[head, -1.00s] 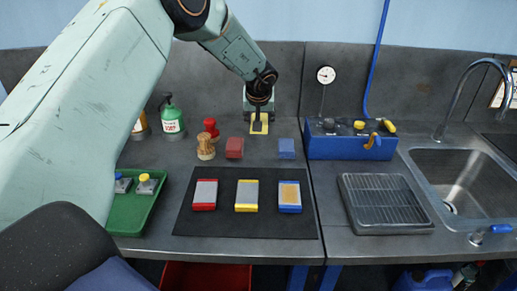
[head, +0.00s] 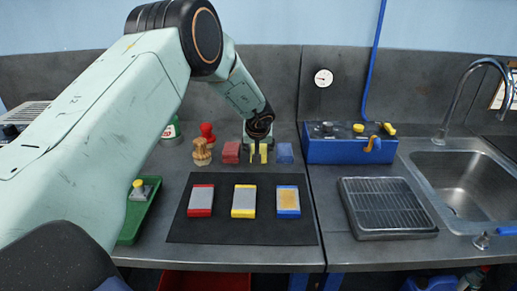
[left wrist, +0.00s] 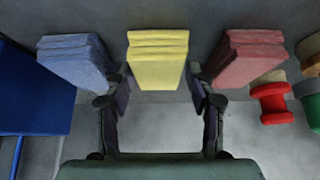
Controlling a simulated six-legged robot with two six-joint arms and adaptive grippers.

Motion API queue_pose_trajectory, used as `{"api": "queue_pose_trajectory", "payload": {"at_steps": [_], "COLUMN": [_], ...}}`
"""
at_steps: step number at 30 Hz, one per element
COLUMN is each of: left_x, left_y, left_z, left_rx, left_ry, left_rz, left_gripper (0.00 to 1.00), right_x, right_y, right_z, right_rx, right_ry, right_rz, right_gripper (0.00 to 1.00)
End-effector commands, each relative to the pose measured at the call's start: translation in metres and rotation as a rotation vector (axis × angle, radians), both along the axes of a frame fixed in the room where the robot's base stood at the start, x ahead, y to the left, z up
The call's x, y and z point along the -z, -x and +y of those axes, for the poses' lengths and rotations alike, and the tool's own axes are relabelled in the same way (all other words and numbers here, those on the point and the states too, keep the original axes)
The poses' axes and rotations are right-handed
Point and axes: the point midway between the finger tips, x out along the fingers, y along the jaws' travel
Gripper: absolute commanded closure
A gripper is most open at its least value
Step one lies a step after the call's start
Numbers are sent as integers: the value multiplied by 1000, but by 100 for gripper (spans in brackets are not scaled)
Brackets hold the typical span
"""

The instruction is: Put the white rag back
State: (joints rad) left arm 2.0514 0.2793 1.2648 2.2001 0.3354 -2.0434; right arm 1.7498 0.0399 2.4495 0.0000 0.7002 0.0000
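I see no white rag in either view. My left gripper (head: 261,160) points down at the back of the bench. A folded yellow rag (head: 263,148) stands between its fingers, in the row between a red rag (head: 231,152) and a blue rag (head: 285,153). In the left wrist view the yellow rag (left wrist: 157,60) lies between the spread fingertips (left wrist: 158,85), with the blue rag (left wrist: 75,60) to the left and the red rag (left wrist: 245,58) to the right. The fingers look open. My right gripper is out of view.
Red, yellow and blue-edged plates (head: 201,201) lie on a black mat (head: 185,230). A green tray (head: 133,220) is partly behind my arm. Brushes (head: 202,150) stand left of the rags. A blue box (head: 330,150), a ridged tray (head: 385,205) and a sink (head: 445,178) are right.

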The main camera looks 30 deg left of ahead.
Motion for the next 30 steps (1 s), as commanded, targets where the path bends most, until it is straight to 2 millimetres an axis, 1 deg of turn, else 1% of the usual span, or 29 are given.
{"api": "queue_pose_trajectory", "payload": {"at_steps": [1, 5, 13, 17, 20, 30], "left_x": [0, 0, -1, -7, -20, -76], "left_y": [0, 0, 0, 3, 9, 40], "left_z": [0, 0, 0, -2, -6, -25], "left_rx": [0, -1, -1, -1, 0, 2], "left_ry": [0, 0, 0, 2, 1, 0], "left_rz": [0, 0, 0, 0, -2, -1], "left_gripper": [37, 27, 27, 27, 27, 27], "right_x": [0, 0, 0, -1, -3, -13], "right_y": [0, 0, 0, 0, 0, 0], "right_z": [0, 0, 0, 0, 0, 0], "right_rx": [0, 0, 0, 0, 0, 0], "right_ry": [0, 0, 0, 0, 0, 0], "right_rz": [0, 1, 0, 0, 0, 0], "right_gripper": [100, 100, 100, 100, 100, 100]}}
